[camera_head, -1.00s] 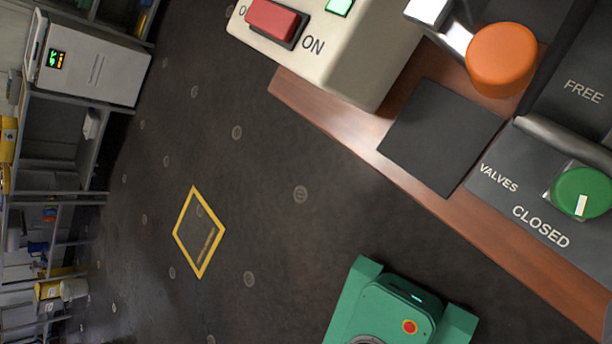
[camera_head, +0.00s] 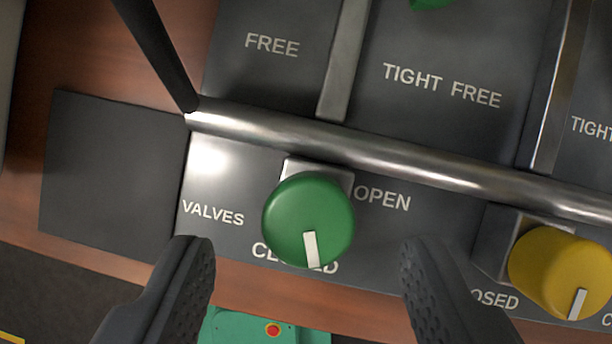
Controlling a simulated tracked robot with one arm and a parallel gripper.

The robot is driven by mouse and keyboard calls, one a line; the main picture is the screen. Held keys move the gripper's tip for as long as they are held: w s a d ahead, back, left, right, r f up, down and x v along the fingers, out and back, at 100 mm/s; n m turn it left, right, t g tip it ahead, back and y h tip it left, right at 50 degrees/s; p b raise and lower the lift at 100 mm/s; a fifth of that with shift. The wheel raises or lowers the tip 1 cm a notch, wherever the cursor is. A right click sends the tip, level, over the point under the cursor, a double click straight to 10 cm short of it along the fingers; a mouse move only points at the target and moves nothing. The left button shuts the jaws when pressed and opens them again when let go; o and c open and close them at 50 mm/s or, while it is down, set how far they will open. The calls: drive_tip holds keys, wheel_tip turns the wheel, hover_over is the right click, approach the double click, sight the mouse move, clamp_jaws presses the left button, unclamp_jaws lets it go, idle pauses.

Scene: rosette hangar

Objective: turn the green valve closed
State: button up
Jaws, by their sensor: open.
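The green valve (camera_head: 308,219) is a round knob on a dark panel labelled VALVES, with OPEN at its upper right and CLOSED below it. Its white mark points down, over the middle of the word CLOSED, and the knob hides some of the letters. My gripper (camera_head: 308,262) is open, with one dark finger at the lower left and one at the lower right of the knob. Both fingers look apart from the knob, and nothing is between them in contact.
A yellow knob (camera_head: 560,272) sits to the right on the same panel. A metal rail (camera_head: 400,165) runs just above the green valve. A blank dark plate (camera_head: 110,175) lies to the left on the wooden desk edge (camera_head: 60,243). Part of a green machine (camera_head: 235,328) shows below.

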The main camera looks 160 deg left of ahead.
sight(309, 217)
drive_tip(key=shift+x, duration=1.5)
drive_tip(key=c, duration=1)
drive_tip(key=shift+r, duration=0.1)
